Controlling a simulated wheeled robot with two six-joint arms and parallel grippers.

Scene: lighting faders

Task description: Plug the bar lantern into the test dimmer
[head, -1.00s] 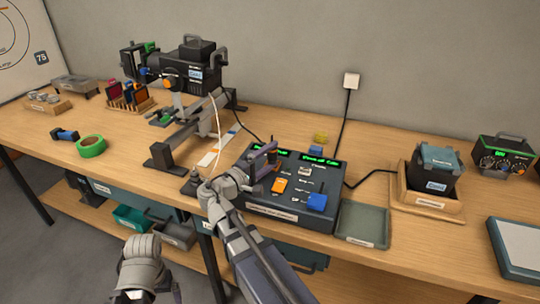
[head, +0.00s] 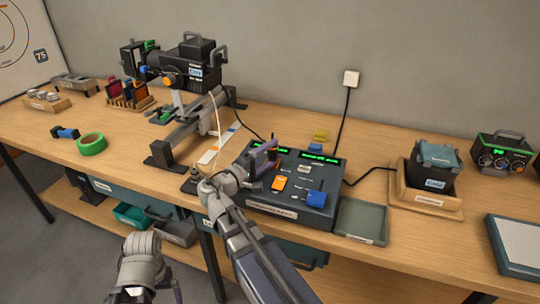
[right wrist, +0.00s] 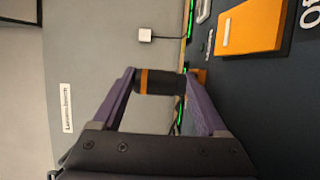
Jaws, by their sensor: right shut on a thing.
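The bar lantern (head: 190,68) is a black lamp on a rail stand at the back left of the bench. The test dimmer seems to be the dark console (head: 312,176) with green displays, an orange slider and a blue block. My right gripper (head: 268,150) is over its left part. In the right wrist view the gripper is shut on a black plug (right wrist: 165,84) with an orange band. The plug's right end is close to the dark panel; I cannot tell whether it is seated.
A grey-green tray (head: 362,219) lies right of the console. A black box in a wooden holder (head: 430,198) stands further right. Green tape (head: 91,144) lies on the left of the bench. A wall socket (head: 351,78) is behind.

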